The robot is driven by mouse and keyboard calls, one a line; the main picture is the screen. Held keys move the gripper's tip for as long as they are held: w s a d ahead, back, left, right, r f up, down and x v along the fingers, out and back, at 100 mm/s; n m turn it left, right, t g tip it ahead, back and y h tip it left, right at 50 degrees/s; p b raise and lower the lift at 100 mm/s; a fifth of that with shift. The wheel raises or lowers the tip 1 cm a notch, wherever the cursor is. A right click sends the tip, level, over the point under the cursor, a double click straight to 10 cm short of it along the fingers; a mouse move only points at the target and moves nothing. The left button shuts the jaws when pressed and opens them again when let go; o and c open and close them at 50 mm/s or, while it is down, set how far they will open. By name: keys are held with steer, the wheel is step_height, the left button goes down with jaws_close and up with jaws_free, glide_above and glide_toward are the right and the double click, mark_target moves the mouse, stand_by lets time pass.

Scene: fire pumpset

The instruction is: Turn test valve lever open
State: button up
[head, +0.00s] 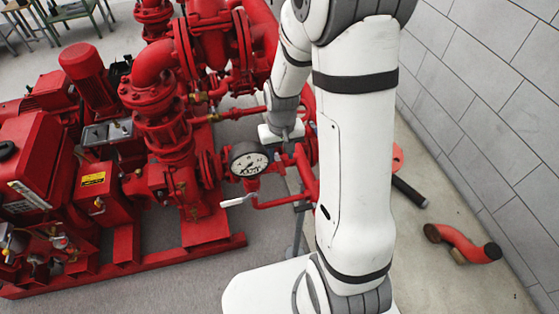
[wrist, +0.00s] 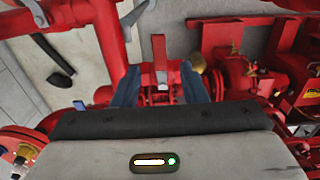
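A pale lever (head: 236,201) sticks out to the left from the red pipework below the pressure gauge. A pale handle-like part (wrist: 134,14) shows at the top of the wrist view; I cannot tell if it is the same lever. My gripper (wrist: 160,84) is open, its two dark fingers spread apart. A red flat bar (wrist: 160,52) stands in line with the gap between them; I cannot tell if it touches either finger. In the head view the pale wrist end is above the pipework right of the gauge, and the fingertips are not clear.
The gauge (head: 248,160) and large red pump pipes (head: 155,95) stand close on the left. A vertical red pipe (wrist: 108,45) runs beside the left finger. A grey block wall (head: 480,100) is on the right. A red bent pipe (head: 462,243) lies on the floor.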

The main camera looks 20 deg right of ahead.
mark_target(281, 167)
steer(key=shift+f, duration=2.3)
steer(key=shift+c, duration=0.6)
jaws_close()
